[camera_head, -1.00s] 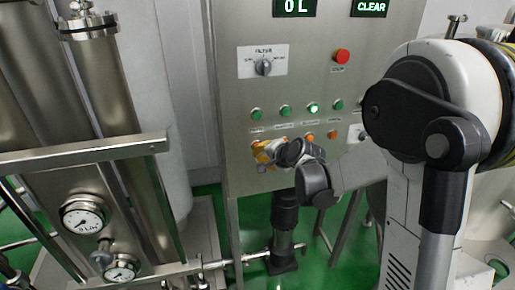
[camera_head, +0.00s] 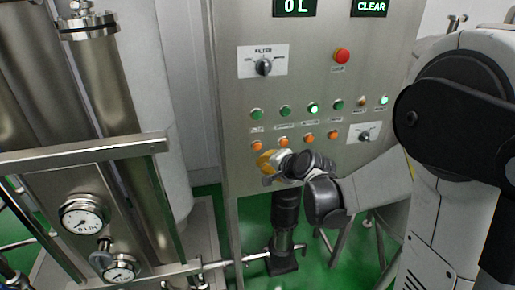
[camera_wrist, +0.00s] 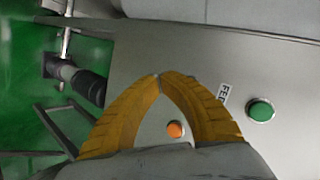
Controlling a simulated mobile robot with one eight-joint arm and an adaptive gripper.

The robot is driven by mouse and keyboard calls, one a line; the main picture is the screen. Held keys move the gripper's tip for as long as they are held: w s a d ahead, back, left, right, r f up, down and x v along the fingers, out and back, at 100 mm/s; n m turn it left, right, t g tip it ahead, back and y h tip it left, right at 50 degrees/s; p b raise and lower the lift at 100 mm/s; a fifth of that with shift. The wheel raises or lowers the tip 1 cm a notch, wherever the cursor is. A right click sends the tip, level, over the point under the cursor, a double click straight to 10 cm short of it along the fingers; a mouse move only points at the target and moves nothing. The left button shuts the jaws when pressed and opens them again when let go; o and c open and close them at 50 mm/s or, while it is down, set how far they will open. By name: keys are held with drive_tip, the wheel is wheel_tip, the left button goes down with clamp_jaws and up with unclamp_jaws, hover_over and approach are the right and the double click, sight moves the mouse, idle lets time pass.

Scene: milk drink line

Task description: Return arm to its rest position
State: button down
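My gripper (camera_wrist: 158,77) shows in the wrist view as two yellow fingers whose tips meet, with nothing visible between them. An orange button (camera_wrist: 175,129) of the panel shows through the gap behind the tips. In the head view my gripper (camera_head: 266,162) is a small yellow shape near the lower left of the control panel (camera_head: 240,110), just below the orange buttons. My arm comes in from the right and is bent; its forearm crosses in front of the panel's lower edge. I cannot tell whether the gripper touches the panel.
The panel has a row of green buttons (camera_head: 285,111), orange buttons (camera_head: 309,137), a red button (camera_head: 342,55) and a selector knob (camera_head: 264,67). Metal tubes and a pressure gauge (camera_head: 84,217) stand at the left. Green floor (camera_head: 330,262) shows below.

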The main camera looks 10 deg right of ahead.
drive_tip(key=shift+s, duration=0.1)
drive_tip(key=s+f+n+g+h+b, duration=0.2)
drive_tip(key=s+n+b, duration=0.6)
drive_tip(key=s, duration=1.9)
drive_tip(key=n+g+h, duration=0.1)
drive_tip(key=n, duration=0.2)
drive_tip(key=shift+s+f+g, duration=0.15)
drive_tip(key=shift+s+g, duration=0.15)
drive_tip(key=shift+g, duration=0.1)
